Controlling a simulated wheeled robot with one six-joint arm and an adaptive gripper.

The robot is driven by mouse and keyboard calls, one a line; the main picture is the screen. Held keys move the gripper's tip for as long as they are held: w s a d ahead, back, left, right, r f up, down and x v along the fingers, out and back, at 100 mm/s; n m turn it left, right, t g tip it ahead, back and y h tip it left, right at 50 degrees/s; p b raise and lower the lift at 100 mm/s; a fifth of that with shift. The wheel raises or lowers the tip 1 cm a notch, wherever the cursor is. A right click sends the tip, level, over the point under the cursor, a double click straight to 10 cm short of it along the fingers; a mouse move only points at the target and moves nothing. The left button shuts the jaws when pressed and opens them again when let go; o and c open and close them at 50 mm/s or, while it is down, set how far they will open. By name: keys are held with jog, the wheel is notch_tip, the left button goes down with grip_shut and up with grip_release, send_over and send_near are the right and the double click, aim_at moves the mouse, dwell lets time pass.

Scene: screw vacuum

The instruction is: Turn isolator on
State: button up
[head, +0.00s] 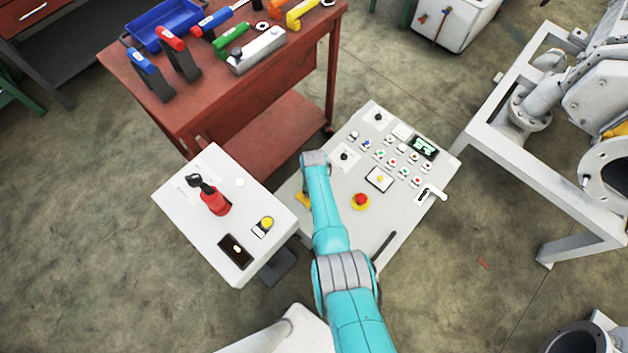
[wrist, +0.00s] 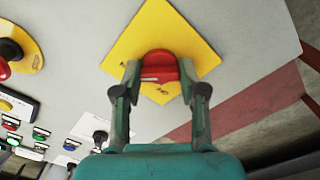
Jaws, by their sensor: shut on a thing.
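The isolator's red knob (wrist: 160,64) sits on a yellow square plate (wrist: 190,30) on the light grey panel in the wrist view. My gripper (wrist: 160,76) is shut on this knob, one finger on each side. There are small marks on the plate beside the knob, too small to read. In the head view only a corner of the yellow plate (head: 302,199) shows at the left edge of the control panel (head: 372,228). My arm hides the knob and the gripper there.
A red emergency stop button (head: 361,200) stands on the panel, right of my arm, near several small buttons and a display (head: 424,147). A white box (head: 205,238) with a red-handled lever (head: 214,200) stands left. A red tool trolley (head: 255,95) stands behind.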

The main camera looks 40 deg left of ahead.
jog(key=o, duration=1.1)
jog(key=shift+o, duration=0.2)
notch_tip(320, 180, up, 12)
dwell(0.6)
